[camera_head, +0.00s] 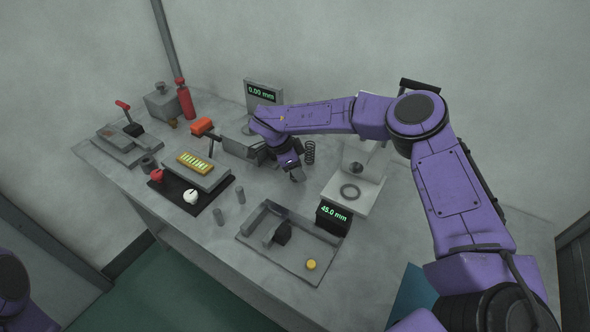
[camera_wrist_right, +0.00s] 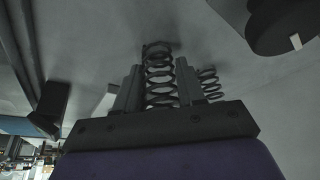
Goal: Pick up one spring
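My right gripper (camera_head: 296,174) is low over the table, left of an upright dark coil spring (camera_head: 309,152). In the right wrist view a dark coil spring (camera_wrist_right: 159,76) lies between the two fingers (camera_wrist_right: 159,88). Its coils fill the gap and reach past the fingertips, and the fingers appear shut on it. A second spring (camera_wrist_right: 209,84) stands just right of the right finger. In the head view the spring between the fingers is hidden by my gripper. My left gripper is out of view.
A grey tray (camera_head: 262,254) with a yellow round piece (camera_head: 311,264) is in front of the gripper. A white stand (camera_head: 352,192) with a 45.0 mm display (camera_head: 333,216) is to the right. A 0.00 mm display (camera_head: 262,92) stands behind.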

